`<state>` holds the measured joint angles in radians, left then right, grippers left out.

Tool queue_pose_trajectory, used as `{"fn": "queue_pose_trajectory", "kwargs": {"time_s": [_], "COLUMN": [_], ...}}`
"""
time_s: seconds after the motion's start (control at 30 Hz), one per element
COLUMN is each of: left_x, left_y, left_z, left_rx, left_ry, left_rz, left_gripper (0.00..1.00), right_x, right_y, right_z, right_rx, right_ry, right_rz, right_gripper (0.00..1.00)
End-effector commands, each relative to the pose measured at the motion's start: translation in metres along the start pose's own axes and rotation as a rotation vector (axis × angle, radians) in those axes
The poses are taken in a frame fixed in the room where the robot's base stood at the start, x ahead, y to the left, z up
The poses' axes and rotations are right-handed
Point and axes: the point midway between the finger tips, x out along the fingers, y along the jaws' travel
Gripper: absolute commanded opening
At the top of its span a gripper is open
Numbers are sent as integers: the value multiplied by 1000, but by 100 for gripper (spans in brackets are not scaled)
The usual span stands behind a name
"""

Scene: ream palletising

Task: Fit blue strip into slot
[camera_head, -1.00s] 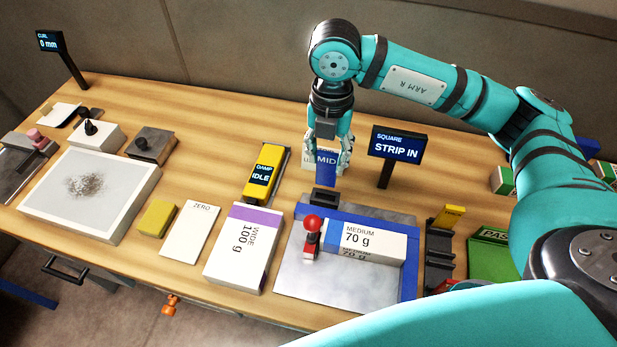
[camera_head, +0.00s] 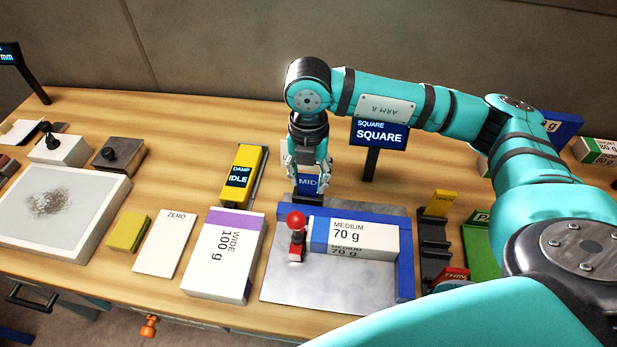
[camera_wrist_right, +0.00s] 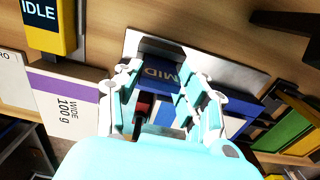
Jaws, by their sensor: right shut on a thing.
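The blue strip (camera_head: 308,184), marked MID, stands upright at the dark slot block (camera_head: 308,199) at the back-left corner of the metal plate (camera_head: 275,283). Its lower end meets the block; how deep it sits is hidden. My right gripper (camera_head: 307,172) is shut on the strip from above. In the right wrist view, the strip (camera_wrist_right: 160,78) lies between the fingers (camera_wrist_right: 168,100), with the dark block (camera_wrist_right: 160,48) right beside it. The sign (camera_head: 380,135) behind reads SQUARE. My left gripper is not in view.
A MEDIUM 70 g ream (camera_head: 352,236) lies against the blue fence (camera_head: 405,265), beside a red-knobbed lever (camera_head: 296,222). A dark rack (camera_head: 434,240) stands right.

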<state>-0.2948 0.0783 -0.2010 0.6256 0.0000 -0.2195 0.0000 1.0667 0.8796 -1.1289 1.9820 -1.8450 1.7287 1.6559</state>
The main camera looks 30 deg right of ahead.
Motion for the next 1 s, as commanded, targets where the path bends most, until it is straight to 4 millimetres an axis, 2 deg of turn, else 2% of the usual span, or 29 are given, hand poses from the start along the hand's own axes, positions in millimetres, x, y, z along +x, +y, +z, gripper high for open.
{"fn": "queue_pose_trajectory", "kwargs": {"time_s": [0.23, 0.27, 0.4, 0.67, 0.8, 0.87, 1.0], "left_x": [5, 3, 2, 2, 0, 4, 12], "left_y": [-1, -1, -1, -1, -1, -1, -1], "left_z": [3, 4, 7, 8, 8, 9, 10], "left_rx": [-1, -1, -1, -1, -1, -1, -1], "left_ry": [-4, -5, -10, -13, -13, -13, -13], "left_rz": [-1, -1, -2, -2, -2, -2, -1], "left_gripper": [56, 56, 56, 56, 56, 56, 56], "right_x": [4, 2, 2, 2, -5, -12, -41], "right_y": [0, 0, 0, 0, 1, 1, 2], "right_z": [0, 0, 0, 0, 0, 1, 1], "right_rx": [0, 0, 0, 0, 0, 0, -1], "right_ry": [0, 0, 0, 0, -1, -3, -5], "right_rz": [0, 0, 0, 0, 2, 4, 7], "right_gripper": [3, 43, 62, 63, 63, 63, 63]}}
